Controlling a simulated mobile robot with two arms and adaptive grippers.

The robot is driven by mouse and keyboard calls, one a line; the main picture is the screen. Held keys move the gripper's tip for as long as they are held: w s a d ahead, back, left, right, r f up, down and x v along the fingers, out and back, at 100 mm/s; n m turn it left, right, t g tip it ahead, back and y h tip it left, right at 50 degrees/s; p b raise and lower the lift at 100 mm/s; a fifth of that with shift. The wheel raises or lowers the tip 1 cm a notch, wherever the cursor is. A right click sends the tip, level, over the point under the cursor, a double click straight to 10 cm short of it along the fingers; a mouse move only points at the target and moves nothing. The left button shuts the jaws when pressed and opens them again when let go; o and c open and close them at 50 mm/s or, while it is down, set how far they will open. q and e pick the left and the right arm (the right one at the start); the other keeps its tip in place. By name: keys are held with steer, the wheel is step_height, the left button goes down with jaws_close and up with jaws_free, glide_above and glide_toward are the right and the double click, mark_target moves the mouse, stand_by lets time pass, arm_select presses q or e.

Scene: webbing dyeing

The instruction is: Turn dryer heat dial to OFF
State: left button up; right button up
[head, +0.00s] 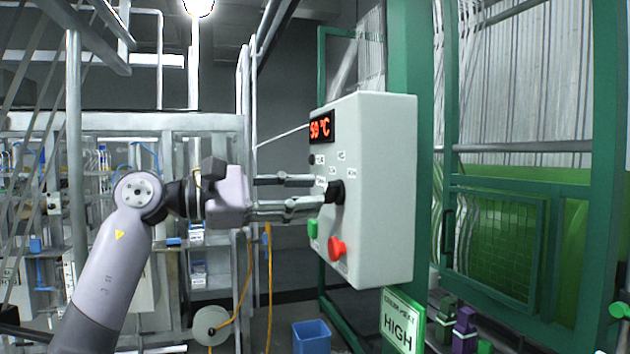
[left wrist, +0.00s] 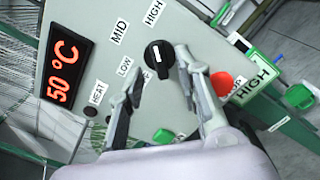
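The black heat dial (head: 336,192) is on the front of the light grey dryer control box (head: 385,190). In the left wrist view the dial (left wrist: 158,56) has a white mark that appears to point up toward the HIGH label (left wrist: 153,13). The MID label (left wrist: 119,32) and LOW label (left wrist: 125,66) are to its left. An OFF label is not readable; a finger covers part of that area. My left gripper (head: 318,192) is at the dial, open, its two fingertips on either side of the knob with small gaps. My right gripper is not in view.
A red display (head: 321,128) reads 50 °C. Below the dial are a green button (head: 313,229) and a red button (head: 337,248), close to my fingers. A green sign (head: 402,322) reads HIGH. A blue bin (head: 311,337) stands on the floor.

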mark_target(332, 193)
arm_select(q)
steer(key=shift+x, duration=1.25)
